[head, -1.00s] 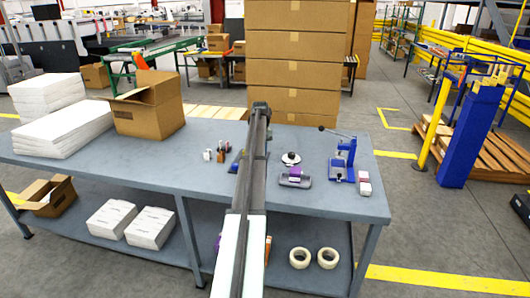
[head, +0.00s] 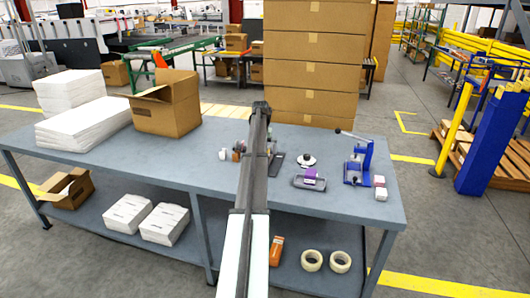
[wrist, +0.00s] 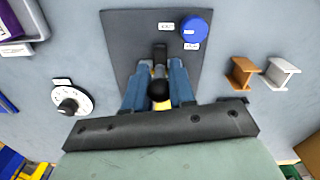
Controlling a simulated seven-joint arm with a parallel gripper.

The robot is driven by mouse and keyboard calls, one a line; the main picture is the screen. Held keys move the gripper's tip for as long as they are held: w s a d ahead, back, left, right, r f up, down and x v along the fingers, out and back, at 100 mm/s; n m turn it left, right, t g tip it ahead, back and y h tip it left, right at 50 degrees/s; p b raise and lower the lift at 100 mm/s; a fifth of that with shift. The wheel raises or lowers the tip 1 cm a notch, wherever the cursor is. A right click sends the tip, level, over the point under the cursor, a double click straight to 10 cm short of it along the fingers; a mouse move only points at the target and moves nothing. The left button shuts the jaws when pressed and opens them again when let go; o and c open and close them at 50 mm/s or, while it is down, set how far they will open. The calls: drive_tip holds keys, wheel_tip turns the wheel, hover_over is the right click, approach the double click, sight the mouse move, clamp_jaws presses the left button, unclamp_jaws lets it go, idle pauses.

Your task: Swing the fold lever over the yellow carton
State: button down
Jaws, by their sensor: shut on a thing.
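The fold lever (wrist: 160,62) shows in the wrist view as a short dark bar ending in a round black knob (wrist: 158,91). It stands on a dark base plate (wrist: 122,42) with a blue round part (wrist: 194,30) and small white labels. My gripper (wrist: 157,80) has its two blue fingers on either side of the lever, closed on it near the knob. Bits of yellow, perhaps the yellow carton (wrist: 190,104), show beneath the fingers; most is hidden. In the head view my arm covers the lever, and only an edge of the base plate (head: 277,161) shows.
On the grey table (head: 225,180) a round white dial (wrist: 72,100), a purple-topped device (head: 310,180) and a blue lever press (head: 357,165) stand nearby. Brown and grey small blocks (wrist: 241,73) lie beside the plate. An open cardboard box (head: 168,110) stands left.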

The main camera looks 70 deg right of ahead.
drive_tip(key=shift+w+d+m, duration=0.25)
drive_tip(key=shift+w+m, duration=0.3)
drive_tip(key=shift+w, duration=0.15)
drive_tip(key=shift+w+d+m, duration=0.2)
drive_tip(key=shift+w+m, duration=0.35)
drive_tip(key=shift+w, duration=0.2)
drive_tip(key=c, duration=1)
unclamp_jaws()
wheel_tip(320, 180, up, 14)
drive_tip(key=shift+f, duration=0.1)
idle(0.6)
